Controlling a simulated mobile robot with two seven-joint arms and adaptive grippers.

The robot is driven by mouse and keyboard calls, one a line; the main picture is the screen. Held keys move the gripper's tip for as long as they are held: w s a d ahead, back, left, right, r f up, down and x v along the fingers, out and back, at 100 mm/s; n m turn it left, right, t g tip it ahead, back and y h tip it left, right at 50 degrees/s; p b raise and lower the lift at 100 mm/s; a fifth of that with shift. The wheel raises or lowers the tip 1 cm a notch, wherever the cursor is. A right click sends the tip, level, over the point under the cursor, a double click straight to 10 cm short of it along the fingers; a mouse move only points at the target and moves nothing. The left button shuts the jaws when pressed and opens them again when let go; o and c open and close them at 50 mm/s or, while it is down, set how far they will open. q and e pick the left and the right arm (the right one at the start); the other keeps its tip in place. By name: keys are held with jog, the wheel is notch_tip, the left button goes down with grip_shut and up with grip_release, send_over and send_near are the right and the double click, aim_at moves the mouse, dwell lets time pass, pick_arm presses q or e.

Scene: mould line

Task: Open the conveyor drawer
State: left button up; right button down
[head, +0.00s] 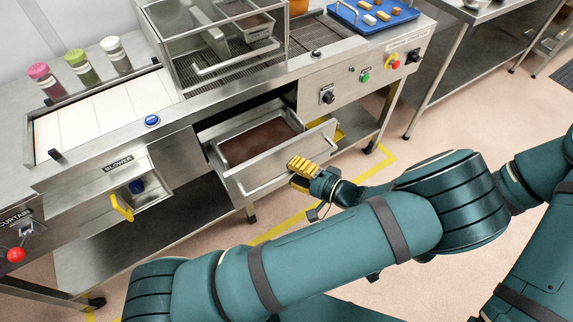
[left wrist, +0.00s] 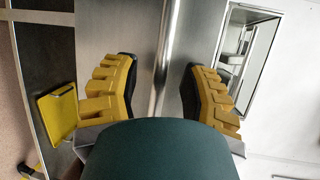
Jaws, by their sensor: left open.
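The conveyor drawer (head: 255,172) is a steel drawer under the conveyor's middle, pulled out of its opening. Brown material lies inside it. Its bar handle (head: 262,184) runs along the front. My left gripper (head: 302,168), with yellow fingers, is at the right part of the drawer front, by the handle. In the left wrist view the handle bar (left wrist: 168,55) runs upright between the two spread fingers, with the steel front behind it. My left gripper is open; I see no finger closed on the bar. My right gripper is out of view.
A blower compartment with a yellow handle (head: 122,206) is left of the drawer. A control panel with an emergency stop (head: 395,64) is to the right. A blue tray (head: 375,14) and several shakers (head: 78,66) stand on top. The floor before the drawer has yellow tape.

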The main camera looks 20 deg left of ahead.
pick_arm(q)
jog(key=shift+w+a+f, duration=0.1)
jog(key=shift+w+a, duration=0.05)
jog(key=shift+a, duration=0.35)
jog(key=shift+o, duration=0.3)
jog(key=shift+d, duration=0.1)
grip_shut()
